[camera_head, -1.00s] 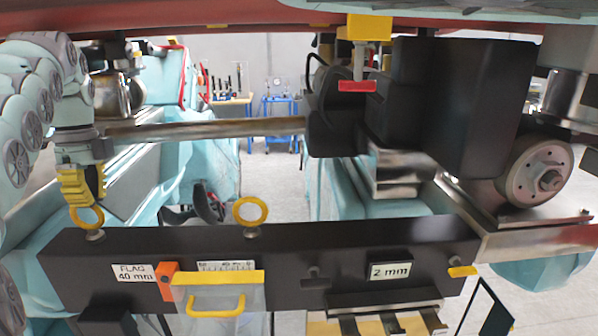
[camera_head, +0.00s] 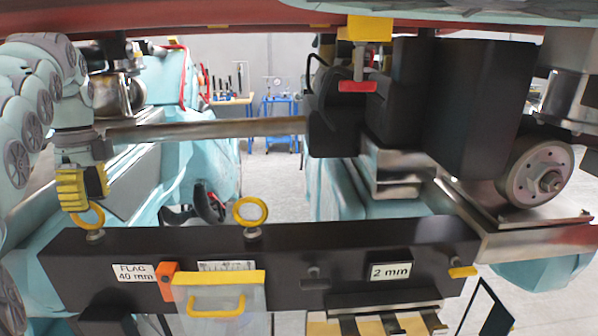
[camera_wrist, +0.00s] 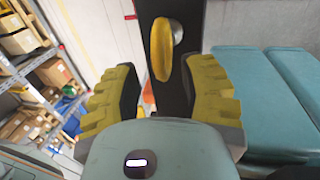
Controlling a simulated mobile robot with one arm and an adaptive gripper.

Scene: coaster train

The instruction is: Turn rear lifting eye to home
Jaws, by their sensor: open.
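Two yellow lifting eyes stand on top of a long black beam (camera_head: 350,237). The left eye (camera_head: 98,211) is directly under my gripper (camera_head: 82,200), which partly hides it. The other eye (camera_head: 250,212) stands further right, with its ring facing the head camera. My gripper has yellow ribbed fingers. In the wrist view, my gripper (camera_wrist: 160,85) is open, with the left eye (camera_wrist: 161,50) showing nearly edge-on between and beyond its fingers. A gap shows on both sides of the eye there. Which eye counts as rear is not marked.
The beam front carries a "FLAG 40 mm" label (camera_head: 134,273), an orange piece (camera_head: 166,281), a clear panel with a yellow handle (camera_head: 215,306) and a "2 mm" label (camera_head: 390,271). A metal bar (camera_head: 205,130) crosses behind my gripper. Dark machine blocks (camera_head: 480,110) stand at right.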

